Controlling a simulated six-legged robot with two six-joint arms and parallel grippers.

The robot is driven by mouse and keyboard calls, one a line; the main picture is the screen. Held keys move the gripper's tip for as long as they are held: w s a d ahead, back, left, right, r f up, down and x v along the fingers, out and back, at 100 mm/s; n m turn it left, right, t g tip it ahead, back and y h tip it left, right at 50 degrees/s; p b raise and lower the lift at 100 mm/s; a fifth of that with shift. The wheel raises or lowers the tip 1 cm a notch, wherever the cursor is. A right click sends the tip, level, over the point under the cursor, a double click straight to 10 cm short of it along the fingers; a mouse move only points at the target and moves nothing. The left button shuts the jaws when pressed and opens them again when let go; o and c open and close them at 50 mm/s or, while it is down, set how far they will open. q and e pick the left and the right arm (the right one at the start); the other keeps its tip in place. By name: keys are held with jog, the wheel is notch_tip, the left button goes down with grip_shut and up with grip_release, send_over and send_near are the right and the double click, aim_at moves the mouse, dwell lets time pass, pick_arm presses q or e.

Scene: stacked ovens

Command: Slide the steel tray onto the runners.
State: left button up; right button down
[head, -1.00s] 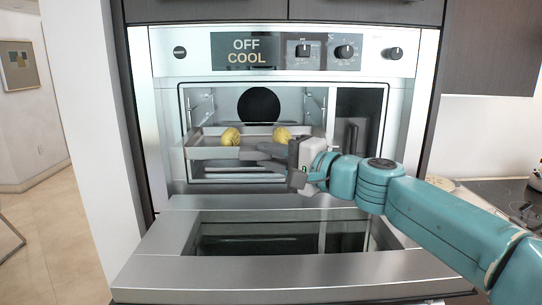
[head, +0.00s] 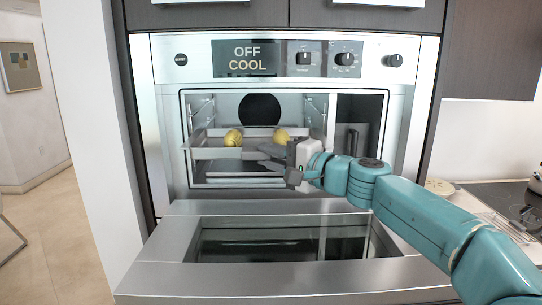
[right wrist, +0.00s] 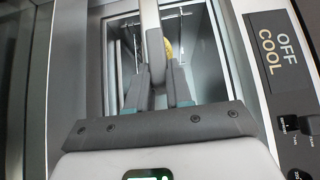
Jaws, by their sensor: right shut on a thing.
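The steel tray (head: 215,153) is at the oven mouth, roughly level, with its far part inside the cavity. Two yellow round foods (head: 233,138) (head: 281,135) lie on it. My right gripper (head: 268,151) is shut on the front wall of the tray, right of its middle. In the right wrist view the tray wall (right wrist: 150,22) runs between the two fingers (right wrist: 157,85). Wire runners (head: 203,110) line the left cavity wall, and others (head: 317,112) line the right. Whether the tray edges sit on a runner cannot be told. My left gripper is out of view.
The oven door (head: 180,240) is folded down below the opening, under my right arm. The control panel (head: 320,58) above reads OFF and COOL. A dark hob (head: 510,197) lies at right. The cavity behind the tray looks empty.

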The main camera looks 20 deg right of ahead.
jog(key=shift+r, duration=0.1)
jog(key=shift+w+d+p, duration=0.3)
jog(key=shift+w+p, duration=0.3)
jog(key=shift+w, duration=0.35)
jog(key=shift+w+d+p, duration=0.3)
jog(key=shift+w+p, duration=0.25)
jog(key=shift+w, duration=0.4)
jog(key=shift+w+d+r+p, duration=0.1)
jog(key=shift+w+d+p, duration=0.05)
jog(key=shift+w+p, duration=0.4)
jog(key=shift+w+d+p, duration=0.15)
jog(key=shift+w+p, duration=0.25)
jog(key=shift+w, duration=0.15)
jog(key=shift+w+d, duration=0.1)
jog(key=shift+w, duration=0.25)
jog(key=shift+f, duration=0.3)
